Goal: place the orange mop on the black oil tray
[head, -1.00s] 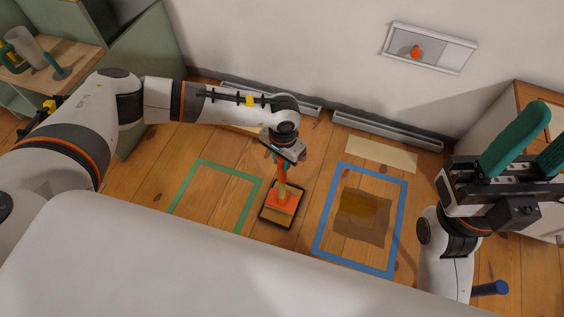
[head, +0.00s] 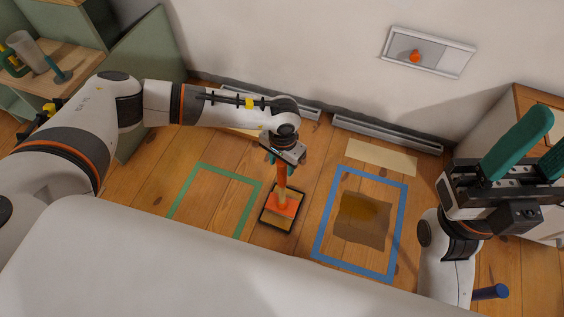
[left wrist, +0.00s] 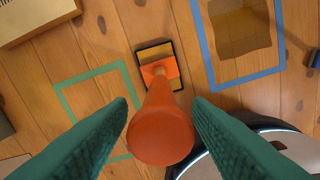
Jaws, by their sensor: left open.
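The orange mop (head: 284,203) stands upright with its flat head on the black oil tray (head: 263,219), which has a dark rim and a tan inside. In the left wrist view the mop's handle (left wrist: 160,138) points up at the camera, and its head hides part of the tray (left wrist: 139,52). My left gripper (head: 280,162) is at the top of the handle. Its teal fingers (left wrist: 160,104) are open, one on each side of the handle, with gaps between. My right gripper (head: 536,146) is at the far right, raised and empty, its fingers apart.
A green tape outline (head: 238,215) lies left of the tray. A tan board (head: 381,157) lies by the wall vent. Wooden floor is bare between them.

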